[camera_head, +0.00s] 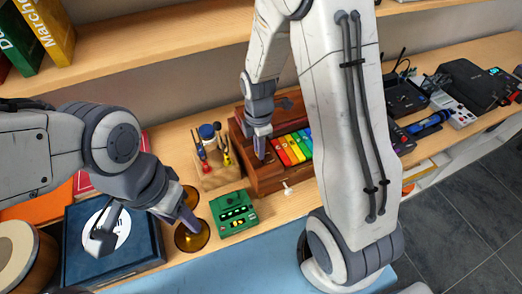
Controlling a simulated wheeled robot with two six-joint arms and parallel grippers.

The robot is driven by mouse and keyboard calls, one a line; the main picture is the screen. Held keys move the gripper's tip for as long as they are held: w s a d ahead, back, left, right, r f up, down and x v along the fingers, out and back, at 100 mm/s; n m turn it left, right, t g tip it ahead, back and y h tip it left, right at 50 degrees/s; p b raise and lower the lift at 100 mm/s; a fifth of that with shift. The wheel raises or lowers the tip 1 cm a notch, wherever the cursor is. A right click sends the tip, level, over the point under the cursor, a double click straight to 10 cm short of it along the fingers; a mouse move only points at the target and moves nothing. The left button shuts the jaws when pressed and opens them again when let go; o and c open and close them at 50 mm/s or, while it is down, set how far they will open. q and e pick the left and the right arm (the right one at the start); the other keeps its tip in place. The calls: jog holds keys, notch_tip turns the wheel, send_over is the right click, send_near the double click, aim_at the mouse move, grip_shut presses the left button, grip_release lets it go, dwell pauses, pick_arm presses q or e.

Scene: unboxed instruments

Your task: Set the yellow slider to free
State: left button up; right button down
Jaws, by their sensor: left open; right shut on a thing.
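My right gripper (260,152) points down onto the left part of the wooden instrument box (263,184) with rainbow-coloured keys. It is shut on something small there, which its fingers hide. I cannot make out the yellow slider itself. A green device (234,213) with small dark and light controls lies in front of the wooden box, apart from both grippers. My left gripper (146,227) is open, its fingers spread above the dark blue box and the amber round pieces at the left.
A wooden stand with small tools (215,160) is left of the instrument box. The dark blue box (132,261) and a drum (20,250) are at front left. Dark electronic devices (405,97) line the shelf at right. My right arm hides the shelf's middle.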

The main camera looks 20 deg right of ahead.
jog(key=shift+w+r, duration=0.1)
jog(key=shift+w, duration=0.1)
jog(key=c, duration=0.8)
grip_release()
notch_tip(320, 180, up, 10)
jog(key=b, duration=0.2)
jog(key=shift+r, duration=0.2)
